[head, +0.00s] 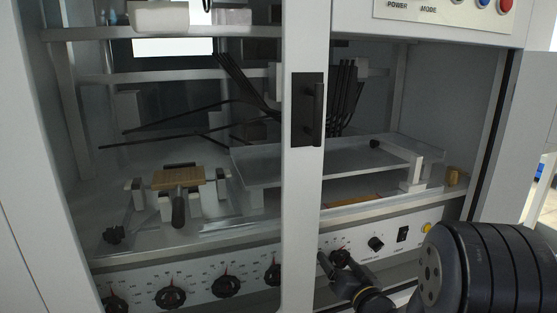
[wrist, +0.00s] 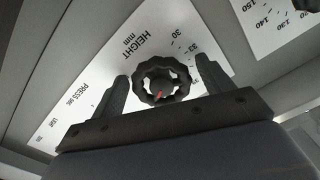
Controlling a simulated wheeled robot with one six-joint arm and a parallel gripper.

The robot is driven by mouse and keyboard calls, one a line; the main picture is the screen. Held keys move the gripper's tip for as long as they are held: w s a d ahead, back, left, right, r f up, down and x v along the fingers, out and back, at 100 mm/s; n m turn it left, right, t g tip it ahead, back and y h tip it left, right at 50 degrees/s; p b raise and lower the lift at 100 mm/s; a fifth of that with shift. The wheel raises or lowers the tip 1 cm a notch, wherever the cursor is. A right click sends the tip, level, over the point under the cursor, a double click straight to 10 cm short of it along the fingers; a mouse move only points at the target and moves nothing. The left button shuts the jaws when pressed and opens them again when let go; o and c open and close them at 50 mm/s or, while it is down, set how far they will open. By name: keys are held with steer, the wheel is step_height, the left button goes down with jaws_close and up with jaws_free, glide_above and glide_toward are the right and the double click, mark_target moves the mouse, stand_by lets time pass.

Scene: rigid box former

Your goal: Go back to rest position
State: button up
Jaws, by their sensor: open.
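My gripper (wrist: 164,82) is open in the wrist view, with one finger to each side of a dark scalloped knob (wrist: 161,81). Gaps show between the knob and both fingers; I cannot tell how far in front of it the fingertips are. The knob has a red pointer and sits on a white scale plate (wrist: 128,50) marked "HEIGHT mm". In the head view my gripper (head: 335,261) is at the lower centre right, close to the control panel (head: 391,240). My dark arm comes in from the lower right.
The machine's frame has an upright post (head: 303,190) with a black handle (head: 308,109). Behind it are a grey tray (head: 330,158), thin black rods (head: 344,95) and a wooden block (head: 178,178). Several knobs (head: 171,297) line the lower left panel.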

steer(key=n+b, duration=0.2)
steer(key=n, duration=0.4)
steer(key=shift+d, duration=0.1)
steer(key=shift+n+b, duration=0.5)
steer(key=shift+n, duration=0.9)
steer(key=shift+d, duration=0.15)
